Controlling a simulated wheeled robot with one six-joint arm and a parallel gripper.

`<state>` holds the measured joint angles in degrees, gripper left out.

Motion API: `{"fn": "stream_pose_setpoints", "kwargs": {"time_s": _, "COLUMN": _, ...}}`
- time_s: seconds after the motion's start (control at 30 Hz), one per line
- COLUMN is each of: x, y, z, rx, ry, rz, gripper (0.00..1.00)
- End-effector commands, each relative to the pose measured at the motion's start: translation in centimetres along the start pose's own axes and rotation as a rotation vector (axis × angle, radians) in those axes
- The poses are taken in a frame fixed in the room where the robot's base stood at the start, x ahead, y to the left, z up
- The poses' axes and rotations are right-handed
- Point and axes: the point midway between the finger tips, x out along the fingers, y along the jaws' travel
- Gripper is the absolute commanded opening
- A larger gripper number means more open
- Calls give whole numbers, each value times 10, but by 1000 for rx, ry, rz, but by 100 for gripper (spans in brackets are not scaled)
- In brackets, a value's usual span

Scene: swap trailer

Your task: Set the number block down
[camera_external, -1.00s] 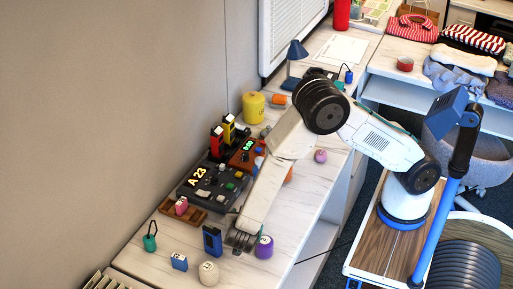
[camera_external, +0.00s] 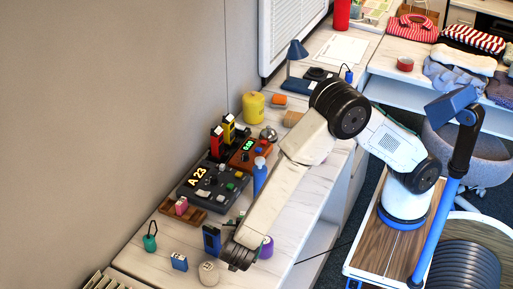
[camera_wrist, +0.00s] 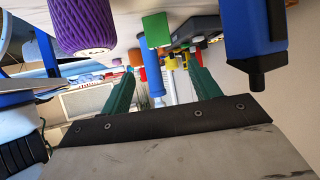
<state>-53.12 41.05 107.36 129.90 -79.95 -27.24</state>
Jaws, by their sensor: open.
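My gripper (camera_external: 236,259) is low over the front end of the long white desk. In the wrist view its two green fingers (camera_wrist: 160,92) are apart, with nothing held between them. A green block (camera_wrist: 156,30) stands on the desk ahead of the fingers, between a purple ribbed thing and a blue device; the arm seems to hide it in the external view. A blue block with a pale marked face (camera_external: 179,262) sits at the desk's front left. A pink block (camera_external: 181,205) sits in a wooden tray (camera_external: 196,217). I cannot read a number on any block.
A blue device (camera_external: 211,240) and a pale round thing (camera_external: 208,273) stand close left of my gripper; the purple thing (camera_external: 267,247) is close right. A blue bottle (camera_external: 260,176) and a dark panel reading "A 23" (camera_external: 212,187) are farther back.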

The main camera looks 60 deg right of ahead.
Motion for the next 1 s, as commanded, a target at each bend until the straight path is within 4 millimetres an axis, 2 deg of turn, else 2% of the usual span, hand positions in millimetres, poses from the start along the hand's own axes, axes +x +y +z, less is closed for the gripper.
{"fn": "stream_pose_setpoints", "kwargs": {"time_s": 0.13, "x": 3, "y": -11, "z": -10, "rx": 22, "ry": -29, "rz": -42, "gripper": 62}}
{"fn": "stream_pose_setpoints", "kwargs": {"time_s": 0.23, "x": 8, "y": -40, "z": -38, "rx": 71, "ry": -103, "rz": -162, "gripper": 62}}
{"fn": "stream_pose_setpoints", "kwargs": {"time_s": 0.27, "x": 9, "y": -52, "z": -50, "rx": 90, "ry": -136, "rz": -218, "gripper": 62}}
{"fn": "stream_pose_setpoints", "kwargs": {"time_s": 0.4, "x": 6, "y": -105, "z": -124, "rx": 153, "ry": -300, "rz": -532, "gripper": 62}}
{"fn": "stream_pose_setpoints", "kwargs": {"time_s": 0.5, "x": -7, "y": -121, "z": -176, "rx": 145, "ry": -403, "rz": -753, "gripper": 62}}
{"fn": "stream_pose_setpoints", "kwargs": {"time_s": 0.57, "x": -15, "y": -121, "z": -205, "rx": 118, "ry": -455, "rz": -872, "gripper": 62}}
{"fn": "stream_pose_setpoints", "kwargs": {"time_s": 0.6, "x": -21, "y": -116, "z": -222, "rx": 88, "ry": -487, "rz": -947, "gripper": 62}}
{"fn": "stream_pose_setpoints", "kwargs": {"time_s": 0.67, "x": -30, "y": -103, "z": -245, "rx": 29, "ry": -531, "rz": -1045, "gripper": 62}}
{"fn": "stream_pose_setpoints", "kwargs": {"time_s": 0.77, "x": -39, "y": -65, "z": -272, "rx": -105, "ry": -592, "rz": -1171, "gripper": 62}}
{"fn": "stream_pose_setpoints", "kwargs": {"time_s": 0.87, "x": -40, "y": -12, "z": -288, "rx": -275, "ry": -643, "rz": -1236, "gripper": 62}}
{"fn": "stream_pose_setpoints", "kwargs": {"time_s": 0.97, "x": -29, "y": 54, "z": -293, "rx": -465, "ry": -687, "rz": -1230, "gripper": 62}}
{"fn": "stream_pose_setpoints", "kwargs": {"time_s": 1.0, "x": -22, "y": 83, "z": -292, "rx": -544, "ry": -703, "rz": -1206, "gripper": 62}}
